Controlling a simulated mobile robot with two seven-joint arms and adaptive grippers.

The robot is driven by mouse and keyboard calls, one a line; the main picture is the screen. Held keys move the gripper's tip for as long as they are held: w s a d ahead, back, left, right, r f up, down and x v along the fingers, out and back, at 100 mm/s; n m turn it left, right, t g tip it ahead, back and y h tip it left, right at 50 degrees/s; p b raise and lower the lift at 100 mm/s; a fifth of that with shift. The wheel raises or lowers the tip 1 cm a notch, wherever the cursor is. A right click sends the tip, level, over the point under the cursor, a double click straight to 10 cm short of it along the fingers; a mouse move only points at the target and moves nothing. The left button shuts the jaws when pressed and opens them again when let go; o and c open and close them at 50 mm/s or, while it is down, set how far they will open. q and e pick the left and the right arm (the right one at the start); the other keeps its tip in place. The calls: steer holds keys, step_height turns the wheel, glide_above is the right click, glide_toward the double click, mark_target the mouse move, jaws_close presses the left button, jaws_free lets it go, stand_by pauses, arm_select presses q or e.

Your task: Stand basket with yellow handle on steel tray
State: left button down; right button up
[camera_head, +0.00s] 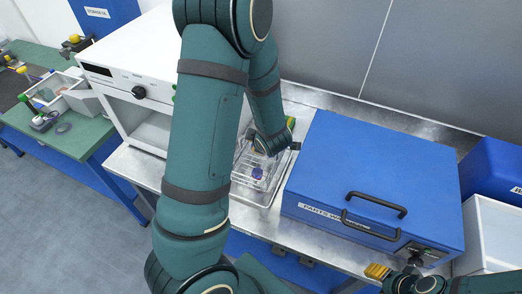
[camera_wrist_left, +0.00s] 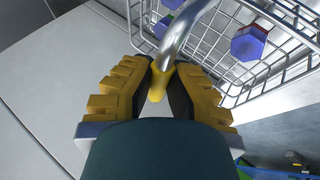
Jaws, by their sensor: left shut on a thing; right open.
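The wire basket (camera_head: 246,166) holds a few parts with purple-blue and red ends. In the head view it is over the steel tray (camera_head: 264,201), between the white oven and the blue washer; I cannot tell whether it touches the tray. Its yellow handle grip (camera_wrist_left: 162,80) is between the yellow-padded fingers of my left gripper (camera_wrist_left: 160,88), which is shut on it. The metal bail of the basket (camera_wrist_left: 275,65) rises from that grip. In the head view my left arm hides part of the basket. My right gripper (camera_head: 388,274) is open and empty, low at the right.
The white oven (camera_head: 125,65) stands open left of the tray. The blue parts washer (camera_head: 375,185) with black handles stands close on the right. A white bin (camera_head: 497,235) is at the far right. A green table (camera_head: 50,145) with tools is at the left.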

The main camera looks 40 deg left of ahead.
mark_target(261, 164)
arm_select(q)
step_height(261, 164, down, 3)
steer(key=shift+f+b, duration=0.1)
steer(key=shift+b, duration=0.3)
steer(key=shift+f, duration=0.3)
steer(key=shift+r, duration=0.1)
steer(key=c, duration=1.4)
jaws_free()
steer(key=shift+f, duration=0.2)
steer(key=shift+o, duration=1.3)
steer(key=shift+r, duration=0.15)
